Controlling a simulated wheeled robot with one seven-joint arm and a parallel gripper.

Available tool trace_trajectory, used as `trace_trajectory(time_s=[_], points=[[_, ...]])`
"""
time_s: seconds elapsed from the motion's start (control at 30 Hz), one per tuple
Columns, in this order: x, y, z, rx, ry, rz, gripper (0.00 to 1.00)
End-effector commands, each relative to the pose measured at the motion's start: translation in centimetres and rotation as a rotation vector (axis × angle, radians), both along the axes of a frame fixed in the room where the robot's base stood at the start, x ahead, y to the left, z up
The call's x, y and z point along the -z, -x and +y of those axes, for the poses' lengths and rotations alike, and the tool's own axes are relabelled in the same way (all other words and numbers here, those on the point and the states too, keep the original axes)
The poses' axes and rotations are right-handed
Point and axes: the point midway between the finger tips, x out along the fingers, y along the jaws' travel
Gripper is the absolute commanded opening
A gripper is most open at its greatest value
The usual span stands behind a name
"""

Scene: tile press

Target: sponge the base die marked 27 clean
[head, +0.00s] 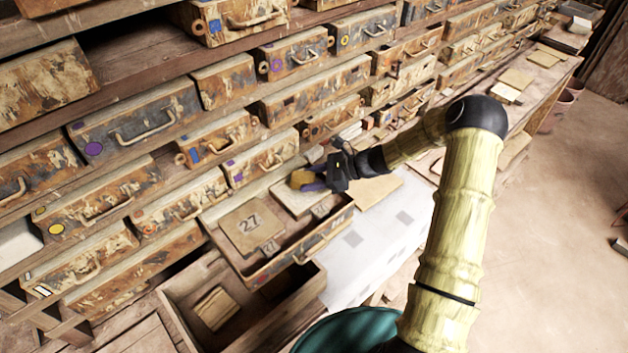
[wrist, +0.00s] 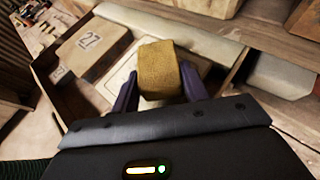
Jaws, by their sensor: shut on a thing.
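My gripper (head: 324,178) is shut on a yellow-brown sponge (head: 302,178); in the wrist view the sponge (wrist: 160,72) sits between the two purple fingers. The sponge is over the far part of a pale die (head: 292,199) in an open wooden drawer (head: 280,264). I cannot tell whether it touches the face. This die (wrist: 116,82) shows an outlined face in the wrist view, partly hidden by sponge and fingers. A small tag (head: 320,210) stands before it, too small to read surely. Beside it on the left lies a tan slab marked 27 (head: 248,226), with a 27 tag (head: 270,247) in front.
Rows of worn drawers with metal handles (head: 145,124) rise close behind. Below is an open wooden box (head: 186,312) with small tan slabs (head: 215,308) inside. A pale sheet (head: 372,243) covers the bench to the right. A teal round thing (head: 345,332) stands at the front.

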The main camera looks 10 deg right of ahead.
Motion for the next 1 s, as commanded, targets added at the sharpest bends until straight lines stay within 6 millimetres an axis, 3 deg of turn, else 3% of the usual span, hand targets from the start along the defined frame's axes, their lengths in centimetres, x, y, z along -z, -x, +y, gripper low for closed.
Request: trace_trajectory(time_s=[0.6,1.0], points=[[0.0,2.2,-1.5,0.001,0.001,0.0,0.25],[0.1,1.9,-1.2,-0.001,0.0,0.0,0.25]])
